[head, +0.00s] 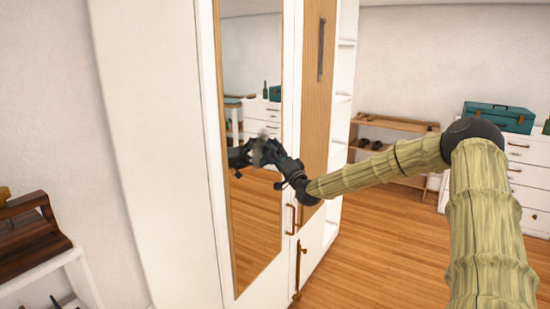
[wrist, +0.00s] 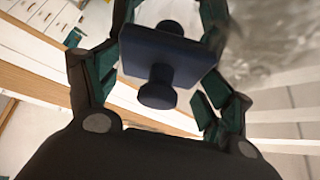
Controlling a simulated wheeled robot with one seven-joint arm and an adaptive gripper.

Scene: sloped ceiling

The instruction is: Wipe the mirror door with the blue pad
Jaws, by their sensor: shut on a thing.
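The mirror door (head: 252,60) is a tall mirror in a wooden frame on a white wardrobe. A grey smudge (head: 259,148) shows on its glass at mid height, and a blurry grey patch (wrist: 275,35) fills the upper right of the wrist view. My gripper (head: 268,155) is close to the mirror beside the smudge, with its dark reflection to the left. In the wrist view the dark blue pad (wrist: 168,50), with a knob-like handle, sits between the fingers, and my gripper is shut on it. Whether the pad touches the glass cannot be told.
A wooden door panel (head: 318,100) with a long handle stands right of the mirror. A low shoe rack (head: 390,128) and a white drawer unit (head: 528,180) with a teal toolbox (head: 497,117) stand behind. Dark wooden things (head: 32,238) sit at left. The wooden floor (head: 380,250) is clear.

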